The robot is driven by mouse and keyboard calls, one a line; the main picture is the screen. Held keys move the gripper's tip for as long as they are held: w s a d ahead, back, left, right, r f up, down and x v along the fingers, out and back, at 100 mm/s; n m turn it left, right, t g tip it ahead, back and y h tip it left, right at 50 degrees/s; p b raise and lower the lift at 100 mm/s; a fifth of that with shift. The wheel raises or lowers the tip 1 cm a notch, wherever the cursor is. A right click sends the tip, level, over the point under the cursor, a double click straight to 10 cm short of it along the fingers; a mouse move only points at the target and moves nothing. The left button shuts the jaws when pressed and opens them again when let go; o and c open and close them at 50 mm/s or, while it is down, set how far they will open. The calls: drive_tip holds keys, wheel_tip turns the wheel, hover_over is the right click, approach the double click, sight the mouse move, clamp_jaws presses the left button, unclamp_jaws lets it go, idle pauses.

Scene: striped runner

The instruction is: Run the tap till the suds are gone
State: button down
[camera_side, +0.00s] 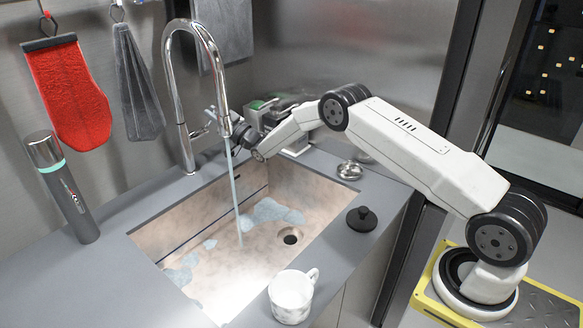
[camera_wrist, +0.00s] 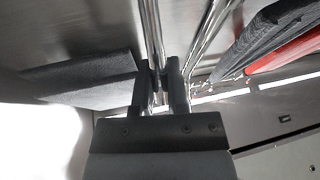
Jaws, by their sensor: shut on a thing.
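The chrome tap (camera_side: 176,100) arches over the sink, and a stream of water (camera_side: 235,190) runs from its spout into the basin. Pale blue suds (camera_side: 268,212) lie in patches on the floor of the sink (camera_side: 215,290), along the back right and at the front left. The drain (camera_side: 290,236) looks clear of suds. In the wrist view my gripper's two dark fingers (camera_wrist: 160,85) close around a thin chrome part, with the tap's pipe behind.
A white mug (camera_side: 292,297) stands on the front counter edge, near a black knobbed lid (camera_side: 361,219) and a metal stopper (camera_side: 349,170). A grey bottle (camera_side: 62,188) stands at left.

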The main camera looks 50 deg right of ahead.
drive_tip(key=c, duration=0.6)
unclamp_jaws()
drive_tip(key=shift+s, duration=0.1)
drive_tip(key=shift+v, duration=3.8)
clamp_jaws()
drive_tip(key=s+a+r+m+g+h, duration=0.1)
drive_tip(key=s+m+g+h, duration=0.3)
drive_tip(key=s, duration=0.1)
drive_tip(key=shift+s+a+r+h, duration=0.2)
drive_tip(key=shift+s+r+h, duration=0.1)
drive_tip(key=shift+s+h, duration=0.1)
